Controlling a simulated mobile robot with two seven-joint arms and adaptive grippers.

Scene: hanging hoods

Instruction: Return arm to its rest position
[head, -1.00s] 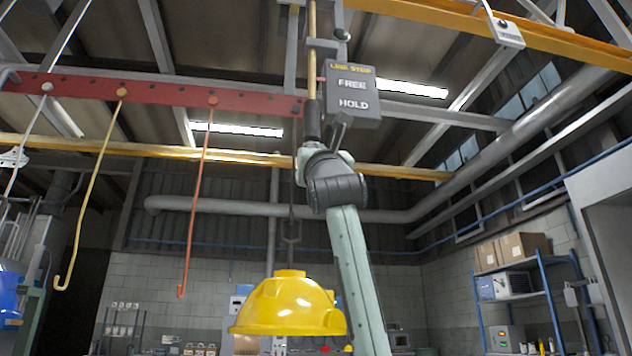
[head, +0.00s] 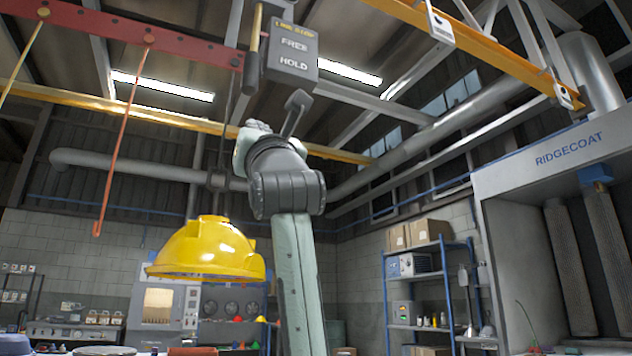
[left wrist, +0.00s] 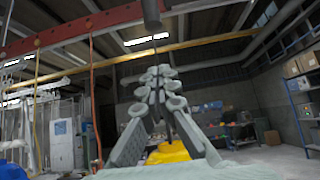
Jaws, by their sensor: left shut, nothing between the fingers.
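My left arm rises from the bottom of the head view. Its gripper (head: 254,128) is partly hidden behind my dark wrist. In the left wrist view the pale grey fingers (left wrist: 160,78) are shut with nothing between them. The dark end of a hanging pull rod (head: 250,80) is above the gripper, with a gap. That dark end also shows at the top of the left wrist view (left wrist: 152,12). A yellow hood (head: 210,250) is left of my arm; its upper support is not clear. My right gripper is not in view.
A red rail (head: 100,32) with a hanging orange hook (head: 118,140) is at left. A blue shelf (head: 430,300) and the RIDGECOAT booth (head: 565,160) stand at right.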

